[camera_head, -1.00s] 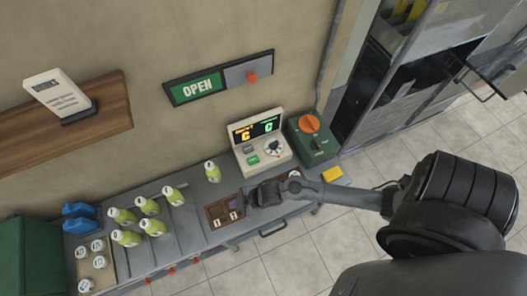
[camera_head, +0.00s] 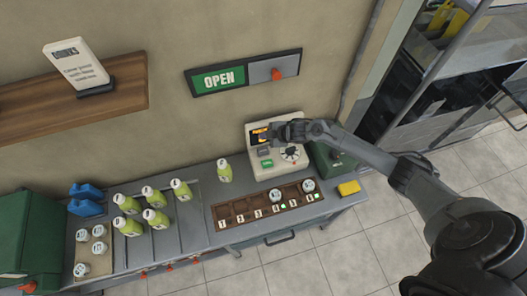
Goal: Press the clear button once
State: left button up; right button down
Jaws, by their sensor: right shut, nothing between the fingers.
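A cream control panel (camera_head: 285,160) stands on the counter against the wall. It has a dark display (camera_head: 260,135) with orange characters, a grey button (camera_head: 264,151), a green button (camera_head: 266,163) and a round dial (camera_head: 291,153). The button labels are too small to read, so I cannot tell which one is clear. My right gripper (camera_head: 273,137) is shut and empty, in front of the panel's upper part. It hides the right part of the display. Whether it touches the panel I cannot tell. My left gripper is not in view.
A brown numbered tray (camera_head: 240,207) in front of the panel holds two white-topped cups (camera_head: 307,186) with green lights beside them. A green box (camera_head: 334,158) stands right of the panel, partly behind my arm. Several yellow-green bottles (camera_head: 153,194) stand left. A yellow sponge (camera_head: 348,188) lies right.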

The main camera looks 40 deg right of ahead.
dwell(0.3)
jog(key=b, duration=0.7)
send_over(265, 152)
notch_tip(265, 152, down, 8)
jog(key=shift+r, duration=0.15)
jog(key=shift+f+b, duration=0.35)
jog(key=shift+f, duration=0.15)
dwell(0.5)
dwell(0.7)
